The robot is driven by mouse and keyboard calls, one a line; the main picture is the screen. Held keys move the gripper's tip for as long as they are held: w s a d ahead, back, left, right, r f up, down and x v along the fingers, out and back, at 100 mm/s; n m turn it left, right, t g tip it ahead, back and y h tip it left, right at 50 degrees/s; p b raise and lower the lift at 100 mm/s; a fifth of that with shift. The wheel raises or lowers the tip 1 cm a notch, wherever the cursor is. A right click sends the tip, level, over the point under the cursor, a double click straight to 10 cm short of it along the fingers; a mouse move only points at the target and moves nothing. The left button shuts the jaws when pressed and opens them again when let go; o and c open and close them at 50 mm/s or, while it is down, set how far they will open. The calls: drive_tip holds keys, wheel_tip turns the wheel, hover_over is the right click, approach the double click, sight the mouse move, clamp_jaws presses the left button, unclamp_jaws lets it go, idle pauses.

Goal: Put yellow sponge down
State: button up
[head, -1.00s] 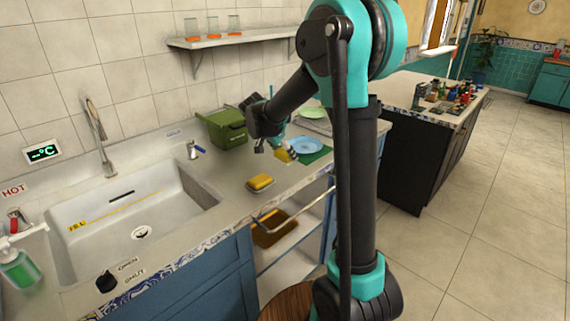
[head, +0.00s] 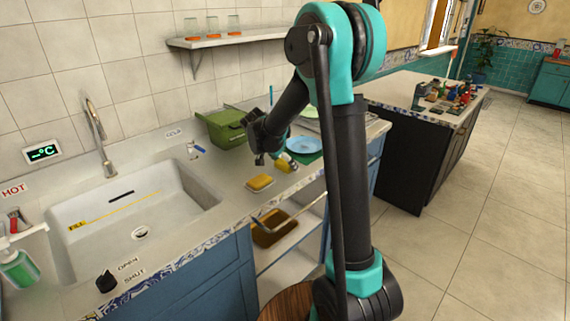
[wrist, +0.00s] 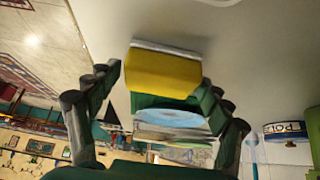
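A yellow sponge with a pale layer (head: 288,164) stands on the counter beside the green mat (head: 310,157) in the head view. The wrist view shows the sponge (wrist: 163,73) large, ahead of my fingers, with the blue plate (wrist: 170,117) behind it. My gripper (head: 262,158) is just left of the sponge in the head view. In the wrist view my gripper (wrist: 162,85) has its fingers spread wide, with a gap between the left finger and the sponge. Whether the right finger touches it is hard to tell.
Another yellow sponge (head: 260,182) lies on the counter nearer the front edge. A green bin (head: 226,129) stands at the back wall, and the blue plate (head: 303,145) is on the mat. The sink (head: 135,205) is left. Bare counter lies between sink and sponges.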

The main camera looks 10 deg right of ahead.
drive_tip(key=shift+r, duration=0.1)
drive_tip(key=v, duration=1.1)
drive_tip(key=s+d+f+n+y, duration=0.1)
drive_tip(key=s+d+f+n, duration=0.2)
drive_tip(key=s, duration=0.6)
drive_tip(key=s+d+f+n+y, duration=0.2)
drive_tip(key=s+d+f+n, duration=0.1)
drive_tip(key=s+f, duration=0.4)
drive_tip(key=s+d+f+n+y, duration=0.2)
drive_tip(key=s+d+f+n, duration=0.1)
drive_tip(key=s, duration=0.8)
drive_tip(key=shift+f+n, duration=0.9)
drive_tip(key=shift+o, duration=0.3)
